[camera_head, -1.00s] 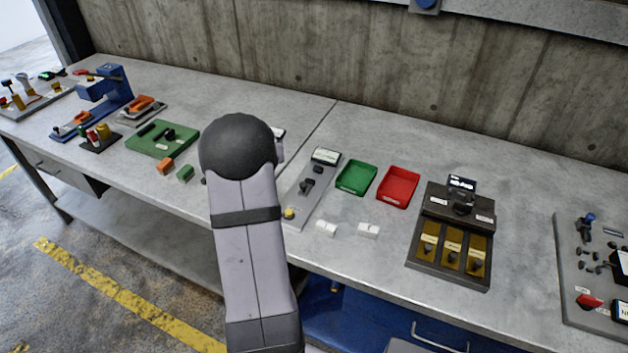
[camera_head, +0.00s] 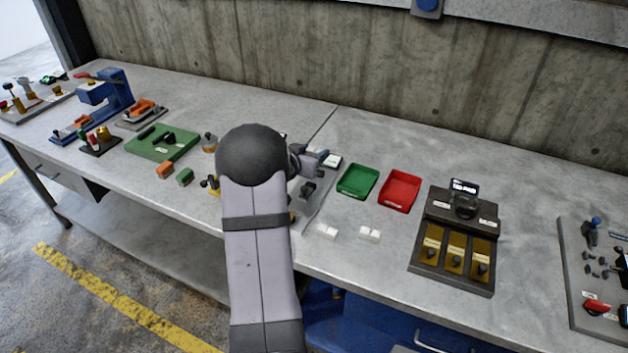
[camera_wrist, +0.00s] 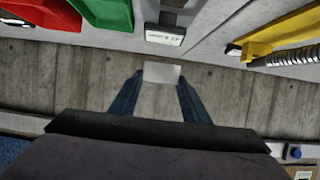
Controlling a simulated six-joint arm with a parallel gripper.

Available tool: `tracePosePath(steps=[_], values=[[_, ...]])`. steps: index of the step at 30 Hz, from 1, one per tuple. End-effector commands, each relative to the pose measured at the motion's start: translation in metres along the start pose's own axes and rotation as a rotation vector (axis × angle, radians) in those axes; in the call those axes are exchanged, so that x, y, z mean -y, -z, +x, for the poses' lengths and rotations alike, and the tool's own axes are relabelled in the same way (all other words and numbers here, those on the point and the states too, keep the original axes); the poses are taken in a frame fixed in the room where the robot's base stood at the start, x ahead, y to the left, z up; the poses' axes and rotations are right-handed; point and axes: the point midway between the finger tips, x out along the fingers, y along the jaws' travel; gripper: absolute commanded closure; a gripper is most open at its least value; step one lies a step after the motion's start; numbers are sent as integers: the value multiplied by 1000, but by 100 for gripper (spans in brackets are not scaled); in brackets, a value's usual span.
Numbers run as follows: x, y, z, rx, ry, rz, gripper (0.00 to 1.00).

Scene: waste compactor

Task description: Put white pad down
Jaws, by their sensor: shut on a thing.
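My gripper (camera_wrist: 161,84) is shut on a pale white pad (camera_wrist: 161,73), held between the tips of its two blue fingers. In the head view my gripper (camera_head: 322,155) shows to the right of my dark round joint, over the far end of the grey fixture plate. The held pad cannot be told apart there. Two other small white blocks, the left one (camera_head: 327,231) and the right one (camera_head: 369,234), lie on the bench in front of the trays.
A green tray (camera_head: 343,190) and a red tray (camera_head: 388,203) stand right of the grey plate (camera_head: 318,215). Right of them is a dark unit with yellow panels (camera_head: 455,250). A concrete wall (camera_head: 400,80) backs the bench. Bare bench lies around the white blocks.

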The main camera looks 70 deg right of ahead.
Motion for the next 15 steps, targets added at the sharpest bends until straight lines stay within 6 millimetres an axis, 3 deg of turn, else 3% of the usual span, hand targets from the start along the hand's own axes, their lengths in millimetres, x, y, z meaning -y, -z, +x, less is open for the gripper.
tracePosePath(steps=[8,15], values=[[0,-38,15,3,1,-2,80],[0,-45,18,0,1,0,80]])
